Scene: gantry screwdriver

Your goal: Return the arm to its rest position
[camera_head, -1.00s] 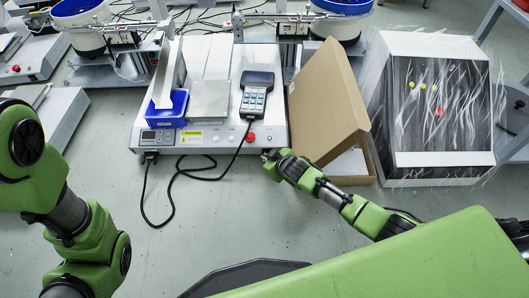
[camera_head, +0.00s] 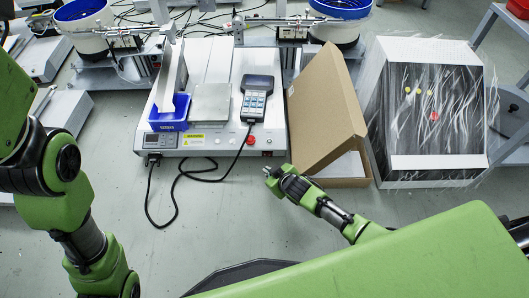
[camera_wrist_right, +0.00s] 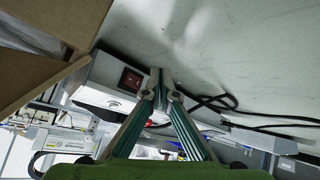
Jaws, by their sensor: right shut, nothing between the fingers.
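My right gripper (camera_head: 268,171) is just in front of the white gantry screwdriver machine (camera_head: 225,60), over bare floor, apart from the machine's front edge. In the right wrist view its two fingers (camera_wrist_right: 160,80) come together at the tips, with nothing between them. The wrist view also shows the machine's side with a rocker switch (camera_wrist_right: 131,79). My left arm (camera_head: 65,190) hangs at the left of the head view. Its gripper is out of the picture.
An open cardboard box (camera_head: 325,105) stands right of the machine, close to my right arm. A wrapped black-and-white case (camera_head: 437,140) is farther right. A handheld controller (camera_head: 256,98) and a blue bin (camera_head: 170,113) are on the machine. A black cable (camera_head: 177,190) loops over the floor.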

